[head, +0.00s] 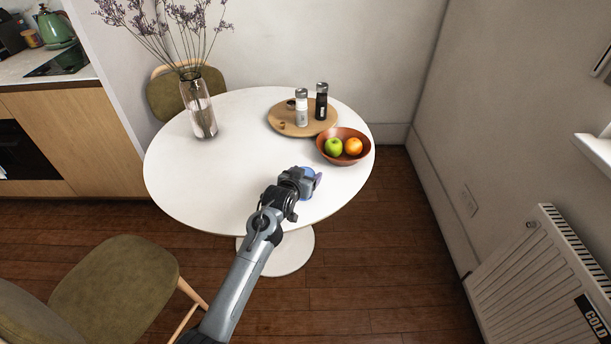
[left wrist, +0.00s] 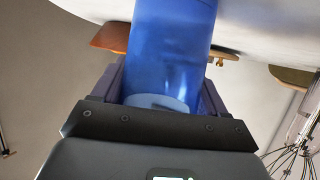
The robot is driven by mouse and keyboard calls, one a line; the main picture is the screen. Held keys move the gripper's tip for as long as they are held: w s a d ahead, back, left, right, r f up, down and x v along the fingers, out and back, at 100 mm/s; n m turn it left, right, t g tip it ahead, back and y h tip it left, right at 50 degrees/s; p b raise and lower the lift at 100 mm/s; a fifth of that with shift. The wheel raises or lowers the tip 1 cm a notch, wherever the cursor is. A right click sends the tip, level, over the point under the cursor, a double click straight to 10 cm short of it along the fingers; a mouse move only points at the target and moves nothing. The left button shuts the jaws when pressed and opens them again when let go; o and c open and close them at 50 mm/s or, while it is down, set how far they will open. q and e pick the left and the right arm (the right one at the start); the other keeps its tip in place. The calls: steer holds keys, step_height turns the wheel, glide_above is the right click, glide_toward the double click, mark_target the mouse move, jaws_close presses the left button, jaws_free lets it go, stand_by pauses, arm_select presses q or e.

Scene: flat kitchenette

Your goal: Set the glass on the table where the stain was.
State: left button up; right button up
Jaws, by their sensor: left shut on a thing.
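A blue see-through glass (head: 308,171) is at the front right of the round white table (head: 230,165). My left gripper (head: 309,182) is shut on it and covers much of it in the head view. In the left wrist view the glass (left wrist: 172,45) stands between the two fingers of the left gripper (left wrist: 160,88), and that picture is upside down, with the tabletop at its top edge. I cannot tell whether the glass touches the table. No stain shows on the visible tabletop. My right gripper is not in view.
A brown bowl (head: 365,155) with an apple and an orange stands just behind the glass. A round wooden board (head: 282,122) holds two shakers. A vase (head: 201,115) of dry flowers stands at the back left. The table's left and front parts are clear.

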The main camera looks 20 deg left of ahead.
arm_select(q)
steer(key=o, duration=1.3)
steer(key=shift+f, duration=0.15)
steer(key=shift+s+r+p, duration=0.3)
steer(key=shift+s+r, duration=0.1)
steer(key=shift+s, duration=0.05)
steer(key=p+v, duration=0.3)
steer(key=v, duration=0.7)
steer(key=s+f+g, duration=0.3)
steer(key=s+f, duration=0.2)
steer(key=s, duration=0.6)
steer(key=s+f+g, duration=0.3)
steer(key=s+f, duration=0.2)
steer(key=s, duration=0.6)
steer(key=s+g, duration=0.1)
steer(key=s, duration=0.5)
steer(key=s+m+g, duration=0.1)
steer(key=s, duration=0.5)
steer(key=s+d+f+g, duration=0.1)
steer(key=s+g, duration=0.1)
steer(key=s, duration=0.3)
steer(key=shift+s+m+p, duration=0.3)
steer(key=shift+s, duration=0.1)
